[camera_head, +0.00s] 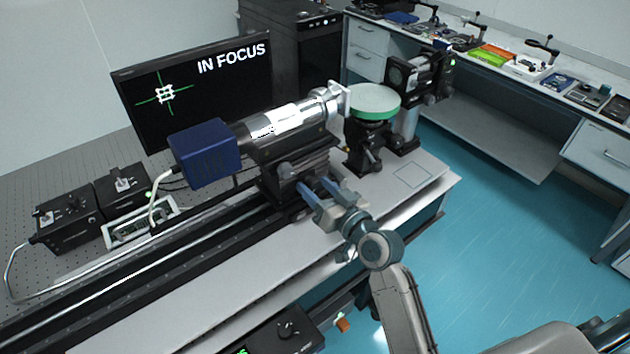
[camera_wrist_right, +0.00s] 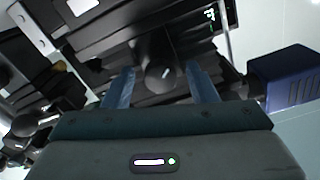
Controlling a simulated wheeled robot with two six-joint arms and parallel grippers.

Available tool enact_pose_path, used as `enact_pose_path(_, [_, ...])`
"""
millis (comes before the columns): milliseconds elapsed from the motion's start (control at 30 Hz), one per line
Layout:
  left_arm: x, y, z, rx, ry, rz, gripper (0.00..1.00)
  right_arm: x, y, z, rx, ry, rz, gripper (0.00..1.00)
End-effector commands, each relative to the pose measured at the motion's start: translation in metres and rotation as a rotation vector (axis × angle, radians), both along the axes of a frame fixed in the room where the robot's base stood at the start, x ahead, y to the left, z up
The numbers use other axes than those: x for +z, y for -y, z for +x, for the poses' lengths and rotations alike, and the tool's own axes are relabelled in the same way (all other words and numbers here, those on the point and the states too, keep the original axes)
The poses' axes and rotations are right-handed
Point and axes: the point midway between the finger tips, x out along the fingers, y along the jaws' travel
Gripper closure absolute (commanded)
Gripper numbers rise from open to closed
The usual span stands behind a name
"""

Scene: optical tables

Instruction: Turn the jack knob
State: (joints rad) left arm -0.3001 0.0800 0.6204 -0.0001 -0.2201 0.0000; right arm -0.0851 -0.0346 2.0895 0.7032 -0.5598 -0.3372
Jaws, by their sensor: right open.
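A dark round knob (camera_wrist_right: 160,76) with a small pale mark faces the right wrist camera, on the front of a black mount (camera_head: 290,155) under the silver tube (camera_head: 285,122). I cannot tell for sure that it is the jack knob. My right gripper (camera_head: 314,185) is open in front of this mount, its two blue fingers pointing at it. In the right wrist view the fingers stand on either side of the knob with gaps; contact cannot be made out. In the head view the fingers largely hide the knob. My left gripper is not in view.
A blue box (camera_head: 204,152) is at the tube's left end. A green-rimmed round stage (camera_head: 374,100) stands on a black base to the right. A monitor (camera_head: 195,90) reading "IN FOCUS" stands behind. The pale tabletop (camera_head: 215,295) in front of the rail is clear.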

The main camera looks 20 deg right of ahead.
Motion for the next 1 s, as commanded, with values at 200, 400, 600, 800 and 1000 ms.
enact_pose_path(200, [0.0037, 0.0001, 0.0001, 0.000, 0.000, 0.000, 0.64, 0.0002, -0.0043, 0.0109, 0.000, 0.000, 0.001, 0.48])
enact_pose_path(400, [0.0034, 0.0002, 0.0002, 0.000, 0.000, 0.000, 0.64, -0.0003, -0.0043, 0.0109, 0.000, 0.000, 0.000, 0.48])
enact_pose_path(600, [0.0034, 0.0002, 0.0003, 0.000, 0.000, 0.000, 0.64, -0.0004, -0.0041, 0.0107, 0.000, 0.000, 0.000, 0.83])
enact_pose_path(800, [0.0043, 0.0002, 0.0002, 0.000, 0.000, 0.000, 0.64, 0.0000, -0.0041, 0.0106, 0.000, -0.007, 0.018, 0.93])
enact_pose_path(1000, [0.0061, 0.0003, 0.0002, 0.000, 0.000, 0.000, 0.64, -0.0005, -0.0042, 0.0106, 0.000, -0.034, 0.092, 0.92])
